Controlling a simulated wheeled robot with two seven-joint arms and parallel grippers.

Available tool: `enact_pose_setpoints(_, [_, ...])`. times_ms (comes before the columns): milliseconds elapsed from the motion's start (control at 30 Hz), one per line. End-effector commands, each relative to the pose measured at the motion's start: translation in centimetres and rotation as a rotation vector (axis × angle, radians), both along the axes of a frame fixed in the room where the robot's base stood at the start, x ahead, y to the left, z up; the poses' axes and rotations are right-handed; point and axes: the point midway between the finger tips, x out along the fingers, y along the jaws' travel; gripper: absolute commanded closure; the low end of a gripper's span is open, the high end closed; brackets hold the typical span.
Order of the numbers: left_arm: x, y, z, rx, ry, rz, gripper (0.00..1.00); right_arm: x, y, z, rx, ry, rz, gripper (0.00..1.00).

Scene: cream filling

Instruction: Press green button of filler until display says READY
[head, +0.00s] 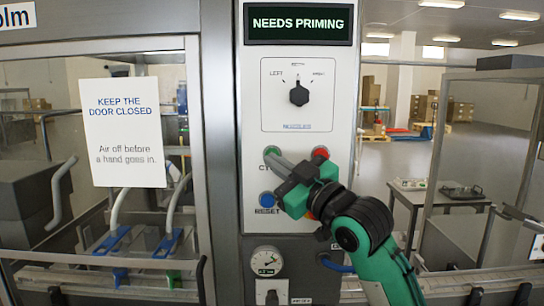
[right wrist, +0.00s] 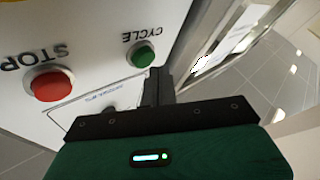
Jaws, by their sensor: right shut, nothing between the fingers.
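The filler's panel (head: 255,120) is upright in the middle of the head view. Its display (head: 298,23) reads NEEDS PRIMING. The green button (head: 270,151), partly covered by my gripper, is on the left of the panel. It shows whole in the right wrist view (right wrist: 143,55), labelled CYCLE. My right gripper (head: 272,158) is shut and empty, with its fingertips at the green button. In the right wrist view the fingertips (right wrist: 154,76) are close beside the button; I cannot tell whether they touch it. My left gripper is not in view.
A red button (head: 320,153), labelled STOP in the right wrist view (right wrist: 48,83), is right of the green one. A blue RESET button (head: 267,199) is below. A black selector knob (head: 299,93) is above. A glass door with a white notice (head: 124,132) stands left of the panel.

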Motion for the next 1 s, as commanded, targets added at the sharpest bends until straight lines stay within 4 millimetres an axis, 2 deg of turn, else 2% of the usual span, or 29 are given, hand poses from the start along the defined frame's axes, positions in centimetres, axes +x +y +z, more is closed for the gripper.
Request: enact_pose_setpoints(1000, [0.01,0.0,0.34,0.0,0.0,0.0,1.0,1.05,0.03,0.04,-0.001,0.0,0.001,1.0])
